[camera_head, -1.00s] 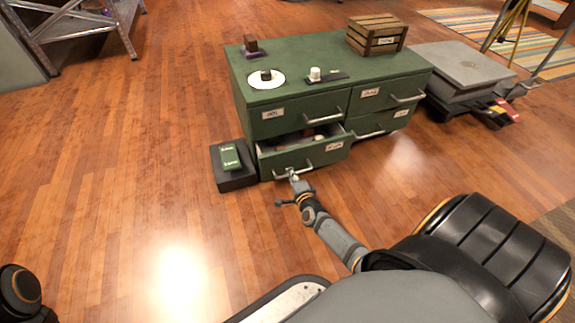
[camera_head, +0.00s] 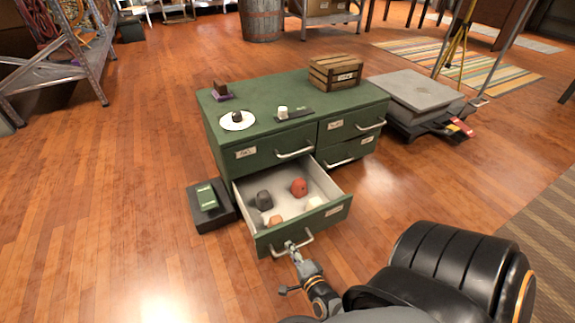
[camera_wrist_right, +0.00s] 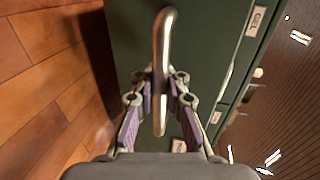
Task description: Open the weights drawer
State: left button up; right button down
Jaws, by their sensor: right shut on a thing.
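The lower left drawer (camera_head: 328,214) of the green cabinet (camera_head: 270,112) stands well out of its body. Inside lie a red round thing (camera_head: 299,187), a dark grey thing (camera_head: 264,200) and small pale pieces. My right gripper (camera_head: 292,248) is shut on the drawer's metal handle (camera_head: 307,240) at its left part. In the right wrist view the handle (camera_wrist_right: 162,50) runs between the two purple-padded fingers (camera_wrist_right: 159,105). The drawer's label is too small to read in the head view. My left gripper is out of view.
A black box with a green item (camera_head: 206,197) sits on the floor left of the drawer. A white disc (camera_head: 237,121) and a wooden crate (camera_head: 335,72) stand on the cabinet top. A platform scale (camera_head: 416,92) stands to the right.

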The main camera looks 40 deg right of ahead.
jog(key=shift+r, duration=0.1)
jog(key=c, duration=1.4)
grip_release()
jog(key=shift+o, duration=0.2)
